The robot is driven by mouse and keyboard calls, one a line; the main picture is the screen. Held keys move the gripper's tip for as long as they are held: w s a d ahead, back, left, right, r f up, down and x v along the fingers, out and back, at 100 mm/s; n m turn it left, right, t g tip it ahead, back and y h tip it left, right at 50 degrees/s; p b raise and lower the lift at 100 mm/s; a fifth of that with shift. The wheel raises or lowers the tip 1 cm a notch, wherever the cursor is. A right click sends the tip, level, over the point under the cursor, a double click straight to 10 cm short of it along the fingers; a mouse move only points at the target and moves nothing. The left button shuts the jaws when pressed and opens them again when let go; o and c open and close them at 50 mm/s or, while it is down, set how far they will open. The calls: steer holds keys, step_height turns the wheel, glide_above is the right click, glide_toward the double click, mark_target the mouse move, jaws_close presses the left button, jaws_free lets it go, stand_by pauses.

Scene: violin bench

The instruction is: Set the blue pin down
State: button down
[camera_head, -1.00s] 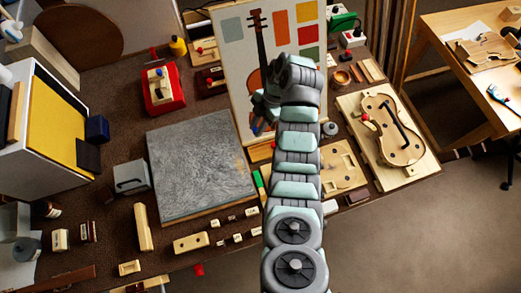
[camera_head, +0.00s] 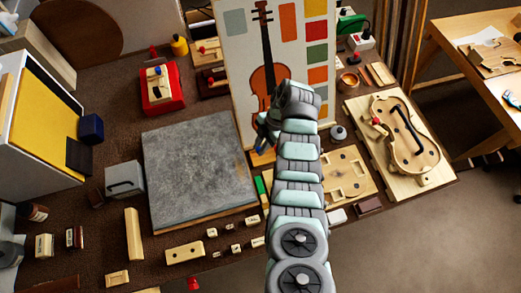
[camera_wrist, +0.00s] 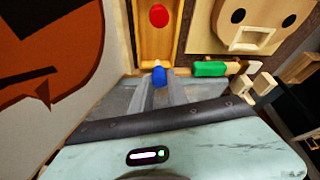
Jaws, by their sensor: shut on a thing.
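The blue pin (camera_wrist: 159,77) shows in the wrist view as a small rounded blue piece between the tips of my grey fingers. My gripper (camera_wrist: 158,88) is shut on it. A narrow wooden strip (camera_wrist: 157,45) lies just beyond the pin, with a red round piece (camera_wrist: 159,16) on it. I cannot tell whether the pin touches the strip. In the head view my gripper (camera_head: 264,142) is low before the violin chart, partly hidden by my arm.
The upright violin chart (camera_head: 237,85) stands close to my gripper. A green piece (camera_wrist: 210,68) and small pale wooden pieces lie right of the pin in the wrist view. A grey slab (camera_head: 195,165) lies left; a violin body on a board (camera_head: 405,135) lies right.

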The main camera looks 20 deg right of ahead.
steer(key=shift+f+b, duration=0.4)
steer(key=shift+f, duration=1.3)
steer(key=shift+f, duration=0.15)
steer(key=c, duration=1.3)
jaws_free()
steer(key=shift+r, duration=0.35)
steer(key=shift+w+d+r, duration=0.1)
steer(key=shift+d+r, duration=0.1)
steer(key=shift+r, duration=0.1)
steer(key=v, duration=1.1)
steer(key=shift+a, duration=0.1)
